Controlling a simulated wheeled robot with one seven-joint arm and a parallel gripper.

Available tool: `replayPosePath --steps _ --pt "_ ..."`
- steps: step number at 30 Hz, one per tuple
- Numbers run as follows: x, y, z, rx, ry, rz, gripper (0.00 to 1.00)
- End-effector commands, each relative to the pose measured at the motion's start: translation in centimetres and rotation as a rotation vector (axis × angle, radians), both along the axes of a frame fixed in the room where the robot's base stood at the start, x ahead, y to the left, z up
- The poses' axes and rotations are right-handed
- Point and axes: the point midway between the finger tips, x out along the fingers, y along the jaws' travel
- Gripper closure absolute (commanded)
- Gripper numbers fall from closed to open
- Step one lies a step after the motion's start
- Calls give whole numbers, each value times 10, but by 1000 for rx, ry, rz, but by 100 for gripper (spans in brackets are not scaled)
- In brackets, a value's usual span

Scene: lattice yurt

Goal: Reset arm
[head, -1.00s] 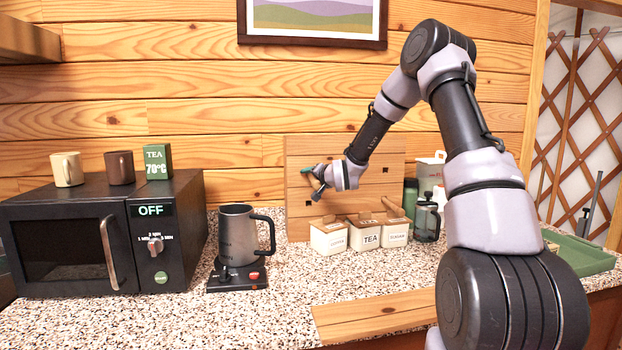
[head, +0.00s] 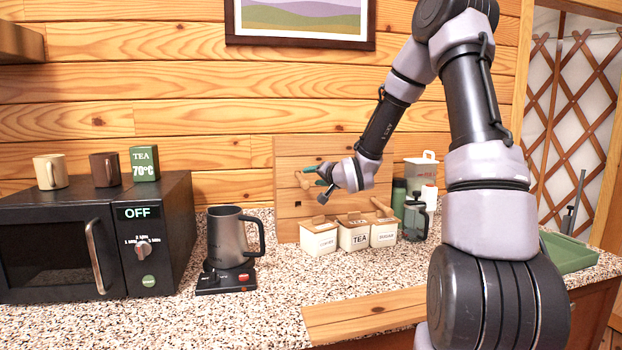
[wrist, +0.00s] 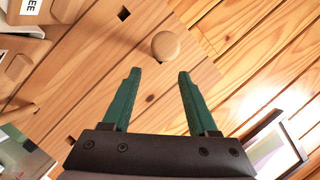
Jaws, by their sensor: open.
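My gripper (head: 316,177) hangs in the air in front of the wooden peg board (head: 290,215), above the lidded canisters. In the wrist view its two green fingers (wrist: 152,85) stand apart with nothing between them. A round wooden knob or peg end (wrist: 166,45) shows just beyond the fingertips in the wrist view; I cannot tell how far off it is. My arm comes in from the right side of the head view and bends down to the gripper.
White canisters, one marked TEA (head: 354,236), stand below the gripper. A dark kettle (head: 228,240) on its base is left of them, then a microwave (head: 75,245) with two mugs and a green tea box (head: 144,163) on top. A green tray (head: 568,253) lies at right. Open counter lies in front.

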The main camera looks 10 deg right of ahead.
Motion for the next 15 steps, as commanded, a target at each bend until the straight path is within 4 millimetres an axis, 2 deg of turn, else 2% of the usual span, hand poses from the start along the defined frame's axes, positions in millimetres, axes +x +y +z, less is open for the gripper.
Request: replayPosePath --steps 10,13,15 --pt "-3 0 3 -21 10 -1 41" --pt "-13 -3 13 -86 45 -11 41" --pt "-27 -8 24 -155 85 -23 41"
